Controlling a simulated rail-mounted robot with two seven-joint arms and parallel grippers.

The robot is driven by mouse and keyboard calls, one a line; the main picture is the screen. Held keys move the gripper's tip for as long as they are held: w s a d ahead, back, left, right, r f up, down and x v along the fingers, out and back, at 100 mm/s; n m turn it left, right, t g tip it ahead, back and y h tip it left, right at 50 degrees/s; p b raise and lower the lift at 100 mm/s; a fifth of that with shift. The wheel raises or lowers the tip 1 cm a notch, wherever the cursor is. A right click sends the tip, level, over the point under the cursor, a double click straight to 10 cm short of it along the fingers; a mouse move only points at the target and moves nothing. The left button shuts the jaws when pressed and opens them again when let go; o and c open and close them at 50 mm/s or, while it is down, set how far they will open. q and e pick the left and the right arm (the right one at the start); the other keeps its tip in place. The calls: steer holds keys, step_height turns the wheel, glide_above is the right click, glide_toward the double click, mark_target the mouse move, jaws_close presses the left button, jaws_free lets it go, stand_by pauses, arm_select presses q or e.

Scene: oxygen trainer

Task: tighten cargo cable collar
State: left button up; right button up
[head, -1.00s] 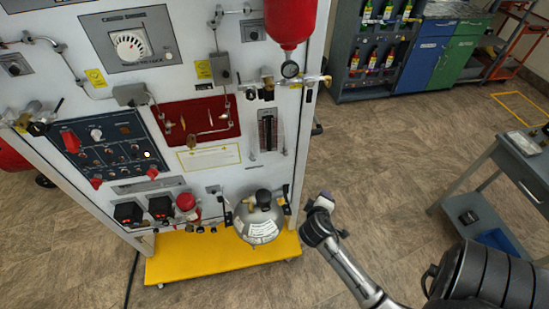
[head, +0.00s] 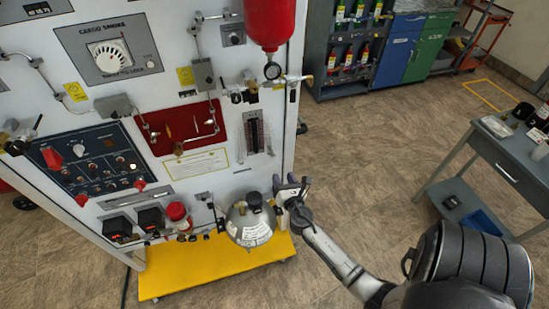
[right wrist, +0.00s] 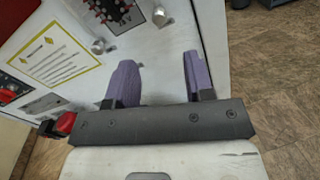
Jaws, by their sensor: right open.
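The white trainer panel (head: 232,130) fills the left half of the head view. The cargo smoke unit (head: 115,45) with its round dial is at its upper left. I cannot tell which fitting is the cargo cable collar. My right gripper (head: 291,188) is at the panel's lower right edge, just right of the silver round bottle (head: 250,222). In the right wrist view the gripper's purple fingers (right wrist: 158,80) are wide apart with nothing between them. The panel face and a yellow-bordered placard (right wrist: 54,62) are beyond. My left gripper is not in view.
A red cylinder (head: 272,22) hangs at the panel's upper right. The yellow base (head: 205,272) juts out below. A grey cart (head: 497,150) stands at the right, with cabinets (head: 398,45) behind. The floor between panel and cart is open.

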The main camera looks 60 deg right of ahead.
mark_target(274, 156)
steer(key=x, duration=1)
steer(key=shift+b, duration=0.3)
jaws_close()
